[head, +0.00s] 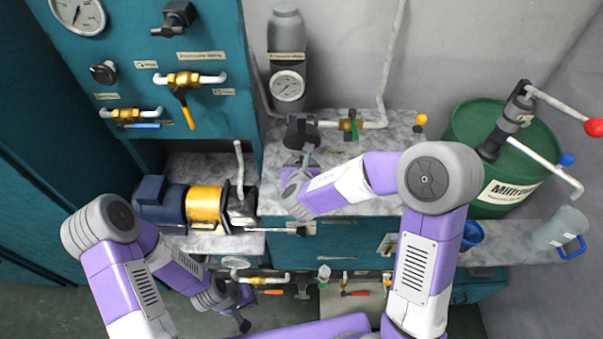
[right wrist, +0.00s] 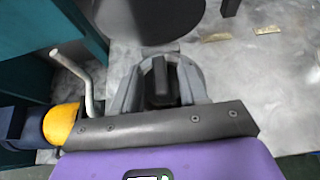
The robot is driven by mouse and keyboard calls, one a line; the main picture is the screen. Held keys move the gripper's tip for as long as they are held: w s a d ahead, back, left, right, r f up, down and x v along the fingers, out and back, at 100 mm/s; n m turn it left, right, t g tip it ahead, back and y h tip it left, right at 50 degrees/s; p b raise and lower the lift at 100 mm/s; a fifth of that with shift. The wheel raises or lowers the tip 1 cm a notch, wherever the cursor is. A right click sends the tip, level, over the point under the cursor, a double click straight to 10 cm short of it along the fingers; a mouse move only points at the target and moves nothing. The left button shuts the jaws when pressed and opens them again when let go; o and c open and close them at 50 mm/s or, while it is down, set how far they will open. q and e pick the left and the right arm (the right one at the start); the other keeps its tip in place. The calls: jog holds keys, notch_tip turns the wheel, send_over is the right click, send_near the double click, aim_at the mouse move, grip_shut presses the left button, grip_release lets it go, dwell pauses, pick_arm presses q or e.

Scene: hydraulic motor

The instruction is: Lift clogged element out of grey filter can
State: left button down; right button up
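A grey can (head: 286,32) with a label stands against the back wall above a round gauge (head: 288,87); it looks like the filter can. No separate clogged element can be made out. A dark round part (head: 301,134) sits below the gauge on the marble top. My right gripper (head: 306,158) is just in front of this part, low over the marble top. In the right wrist view, its grey fingers (right wrist: 160,75) flank a dark block, and whether they hold it is unclear. My left gripper (head: 243,310) is low at the front, away from the can, its fingertips small and partly hidden.
A yellow and blue motor-pump unit (head: 203,204) stands left of my right gripper. A teal valve panel (head: 150,75) rises at the left. A green drum (head: 490,140) with a hand pump stands at the right. A clear jug (head: 562,228) is at the far right.

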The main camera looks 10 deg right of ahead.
grip_shut()
jog(key=shift+r, duration=0.1)
